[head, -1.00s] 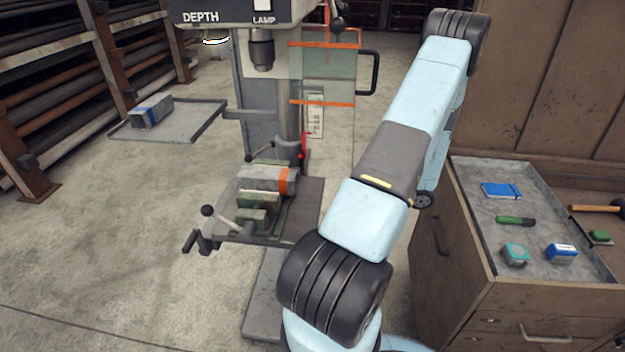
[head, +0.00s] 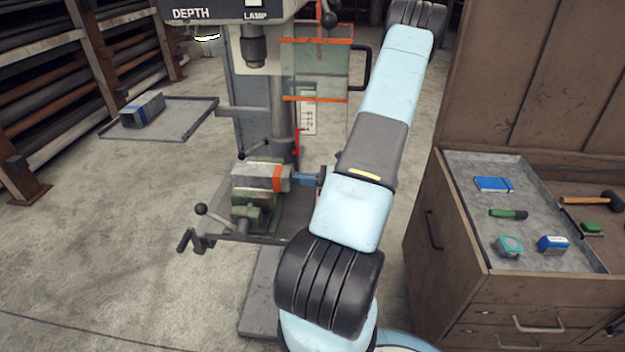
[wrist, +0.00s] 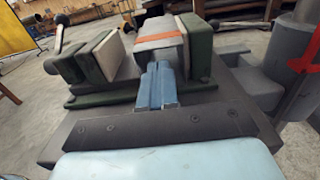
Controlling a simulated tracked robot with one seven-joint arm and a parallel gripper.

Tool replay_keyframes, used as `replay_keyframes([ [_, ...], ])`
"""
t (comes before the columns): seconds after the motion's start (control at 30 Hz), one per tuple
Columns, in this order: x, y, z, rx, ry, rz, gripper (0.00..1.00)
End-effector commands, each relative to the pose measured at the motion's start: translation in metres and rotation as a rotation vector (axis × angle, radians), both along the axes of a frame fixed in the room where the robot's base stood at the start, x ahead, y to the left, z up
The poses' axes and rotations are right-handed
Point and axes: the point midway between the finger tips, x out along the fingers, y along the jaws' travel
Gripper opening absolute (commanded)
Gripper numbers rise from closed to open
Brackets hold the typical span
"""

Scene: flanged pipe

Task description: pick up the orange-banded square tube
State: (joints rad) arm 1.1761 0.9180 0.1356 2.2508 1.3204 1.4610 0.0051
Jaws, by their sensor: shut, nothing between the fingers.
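The orange-banded square tube (head: 252,177) is grey and lies in the green vise (head: 245,211) on the drill press table. In the wrist view the tube (wrist: 155,27) sits between the vise jaws, its orange band toward me. My gripper (head: 294,179) is at the tube's right, banded end in the head view. Its blue fingers (wrist: 158,68) are together with nothing between them, tips just in front of the tube's end. I cannot tell whether they touch it. My wrist hides part of the area right of the fingers in the head view.
A blue-banded grey tube (head: 143,109) lies on a side tray (head: 185,122). The drill chuck (head: 254,50) and clear guard (head: 316,72) are above the vise. A vise handle (head: 202,210) sticks out left. A drawer cabinet (head: 455,245) with small tools stands right.

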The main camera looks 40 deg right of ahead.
Motion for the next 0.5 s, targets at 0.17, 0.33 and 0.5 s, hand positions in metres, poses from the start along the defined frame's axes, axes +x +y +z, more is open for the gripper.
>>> replay_keyframes([
  [0.17,0.0027,0.0024,0.0,0.0,0.0,0.0,0.0],
  [0.33,0.0028,0.0025,0.0,0.0,0.0,0.0,0.0],
  [0.5,0.0078,0.0073,0.0001,0.001,-0.001,0.002,0.0],
])
